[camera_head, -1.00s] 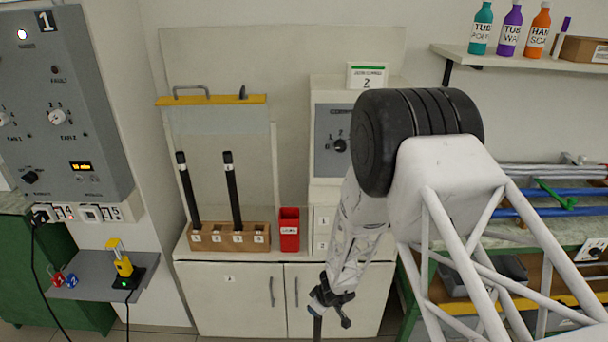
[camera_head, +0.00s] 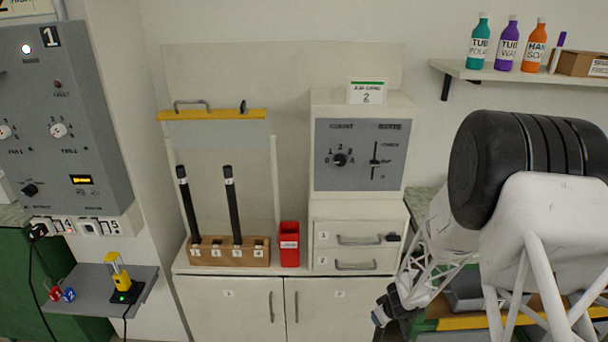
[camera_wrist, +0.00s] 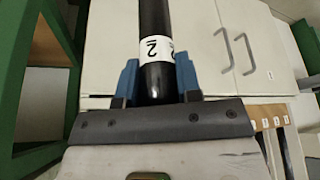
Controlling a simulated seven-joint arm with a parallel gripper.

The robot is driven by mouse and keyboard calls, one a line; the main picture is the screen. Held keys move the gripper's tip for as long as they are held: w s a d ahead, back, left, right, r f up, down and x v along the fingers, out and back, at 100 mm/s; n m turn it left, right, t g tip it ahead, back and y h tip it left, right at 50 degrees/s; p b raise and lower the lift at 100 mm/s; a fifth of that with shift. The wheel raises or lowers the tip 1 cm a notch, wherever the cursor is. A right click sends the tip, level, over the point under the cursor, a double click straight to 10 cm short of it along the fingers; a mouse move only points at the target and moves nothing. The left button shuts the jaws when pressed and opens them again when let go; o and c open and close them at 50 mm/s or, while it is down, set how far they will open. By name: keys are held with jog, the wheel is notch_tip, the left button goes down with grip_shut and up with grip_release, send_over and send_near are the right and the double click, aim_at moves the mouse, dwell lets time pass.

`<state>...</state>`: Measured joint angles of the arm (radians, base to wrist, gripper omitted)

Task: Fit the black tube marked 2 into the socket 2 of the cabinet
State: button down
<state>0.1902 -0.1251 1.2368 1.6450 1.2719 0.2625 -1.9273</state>
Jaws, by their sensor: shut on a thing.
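The black tube marked 2 (camera_wrist: 154,75) is in my gripper (camera_wrist: 158,82). In the wrist view its blue fingers are shut on either side of the tube, just below the white label. The tube runs up out of that picture, so its far end is hidden. In the head view my gripper (camera_head: 386,308) is at the lower right, beside the white cabinet (camera_head: 230,300); the tube cannot be made out there. The wooden socket block (camera_head: 229,259) stands on the cabinet, left of my gripper. Black tubes stand in its first and third sockets; socket 2 between them looks empty.
A red bin (camera_head: 289,245) stands right of the block. A white unit with drawers (camera_head: 358,232) stands between the bin and my arm. A yellow bar (camera_head: 212,114) hangs above the tubes. A green bench (camera_head: 425,325) is at the right.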

jog(key=w+d+r+m+h, duration=0.15)
jog(key=d+r+m, duration=0.4)
jog(key=d, duration=0.85)
jog(key=w+d+r+m+h, duration=0.1)
jog(key=d+r+m+h, duration=0.1)
jog(key=d+r, duration=0.9)
jog(key=w+d+r+m+h, duration=0.1)
jog(key=d+r+m, duration=0.5)
jog(key=d+r, duration=1.8)
notch_tip(320, 180, up, 4)
jog(key=shift+r+g, duration=0.1)
jog(key=shift+g, duration=0.2)
jog(key=shift+w+h, duration=0.1)
jog(key=shift+h, duration=0.25)
dwell(1.3)
